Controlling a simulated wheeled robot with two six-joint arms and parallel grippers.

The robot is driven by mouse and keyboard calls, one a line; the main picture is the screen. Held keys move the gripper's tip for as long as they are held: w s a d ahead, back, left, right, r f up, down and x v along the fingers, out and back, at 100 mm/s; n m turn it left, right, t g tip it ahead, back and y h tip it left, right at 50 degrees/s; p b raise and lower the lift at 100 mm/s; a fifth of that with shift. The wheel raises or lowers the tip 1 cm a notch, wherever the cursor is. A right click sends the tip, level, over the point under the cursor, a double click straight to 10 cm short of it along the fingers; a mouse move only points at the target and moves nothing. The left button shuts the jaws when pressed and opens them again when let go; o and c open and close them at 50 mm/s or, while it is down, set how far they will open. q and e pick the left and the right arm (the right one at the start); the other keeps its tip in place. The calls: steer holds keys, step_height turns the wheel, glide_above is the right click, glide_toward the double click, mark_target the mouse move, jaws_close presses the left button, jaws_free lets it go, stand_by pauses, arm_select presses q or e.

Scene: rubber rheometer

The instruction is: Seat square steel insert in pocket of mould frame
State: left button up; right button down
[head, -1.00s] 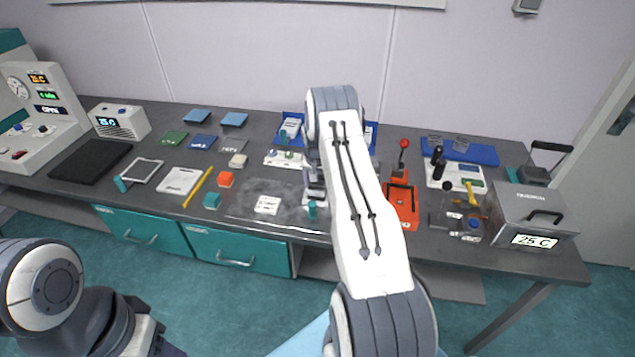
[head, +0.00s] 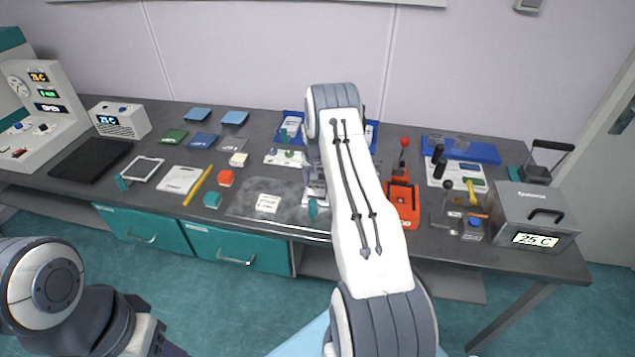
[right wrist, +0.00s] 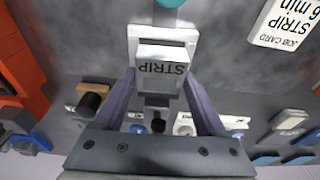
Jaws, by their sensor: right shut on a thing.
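My right gripper (right wrist: 160,92) is shut on a small square steel insert (right wrist: 160,66) marked STRIP, in the right wrist view. The insert is over the pale mould frame (right wrist: 140,38), covering part of it; I cannot tell whether it is in the pocket or just above it. The frame's teal handle (right wrist: 172,3) shows at the top edge. In the head view my right gripper (head: 314,184) is partly hidden by my arm, above the frame with its teal handle (head: 312,208). My left arm is at the lower left, and its fingers cannot be made out.
A job card (head: 267,203) lies left of the frame. An orange press-like tool (head: 402,203) stands to the right, with a grey steel box (head: 535,215) farther right.

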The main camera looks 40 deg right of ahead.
mark_target(316, 187)
steer(key=shift+b, duration=0.45)
stand_by(0.6)
steer(key=shift+f+b, duration=0.95)
steer(key=shift+f, duration=0.2)
jaws_free()
steer(key=r+b, duration=0.1)
steer(key=r, duration=0.2)
steer(key=r+b, duration=0.1)
steer(key=r, duration=0.2)
steer(key=s+a+r+b, duration=0.1)
steer(key=r, duration=0.2)
steer(key=shift+a+r, duration=0.1)
steer(key=shift+r, duration=0.15)
steer(key=shift+s+r, duration=0.1)
steer(key=shift+r, duration=0.35)
